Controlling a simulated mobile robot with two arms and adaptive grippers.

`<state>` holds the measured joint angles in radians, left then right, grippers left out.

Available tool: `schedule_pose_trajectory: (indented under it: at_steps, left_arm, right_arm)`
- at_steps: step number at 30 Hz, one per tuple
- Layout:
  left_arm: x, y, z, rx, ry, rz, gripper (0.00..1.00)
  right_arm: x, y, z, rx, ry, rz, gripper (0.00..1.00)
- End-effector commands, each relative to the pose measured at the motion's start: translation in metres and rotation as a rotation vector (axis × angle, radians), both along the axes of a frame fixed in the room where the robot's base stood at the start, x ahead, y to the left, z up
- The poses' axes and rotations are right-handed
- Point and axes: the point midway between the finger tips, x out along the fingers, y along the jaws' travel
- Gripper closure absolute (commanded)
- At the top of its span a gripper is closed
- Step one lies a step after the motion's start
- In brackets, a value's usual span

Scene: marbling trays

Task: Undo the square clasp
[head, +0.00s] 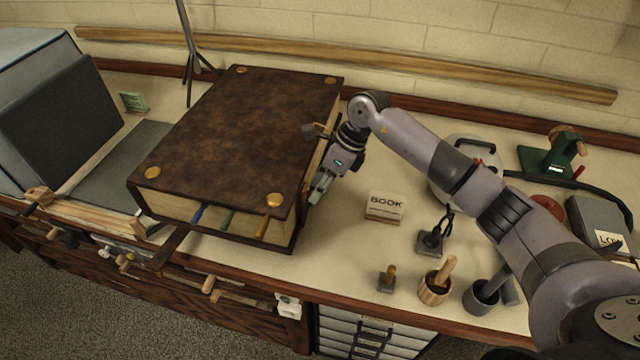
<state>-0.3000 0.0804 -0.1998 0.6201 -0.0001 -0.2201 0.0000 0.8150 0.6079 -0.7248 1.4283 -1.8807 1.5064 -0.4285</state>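A large brown leather-covered book (240,135) with brass corner studs lies flat on the bench. My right gripper (318,193) is at the book's right side, its fingers pointing down and to the left, close against the page edge. A small dark piece (312,131) with a brass-coloured bit sticks out by the cover's right edge, just beyond the gripper. I cannot tell whether it is the square clasp. A dark strap (172,248) reaches out from the book's front side. The gripper hides part of the right side, and its finger opening is unclear. My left gripper is out of view.
A card reading BOOK (385,207) stands right of the book. Small tools, a wooden pot (434,288) and a grey pot (481,297) stand near the front right. A grey box (60,110) is at left. Bare bench lies between book and card.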

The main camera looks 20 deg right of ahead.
Motion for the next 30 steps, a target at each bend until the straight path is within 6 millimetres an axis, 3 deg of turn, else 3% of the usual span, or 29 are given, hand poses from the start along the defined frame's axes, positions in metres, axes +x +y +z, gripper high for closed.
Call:
schedule_pose_trajectory:
  at_steps: [7,22,30]
  left_arm:
    - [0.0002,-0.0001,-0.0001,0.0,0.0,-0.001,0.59]
    - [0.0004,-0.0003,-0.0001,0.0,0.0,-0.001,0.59]
    - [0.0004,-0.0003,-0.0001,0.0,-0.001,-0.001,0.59]
  right_arm:
    - [0.0,0.0001,-0.0009,0.0,0.0,0.0,0.66]
    - [-0.0001,-0.0001,-0.0004,0.0,0.0,0.0,0.99]
    - [0.0001,-0.0002,-0.0003,0.0,0.0,0.0,1.0]
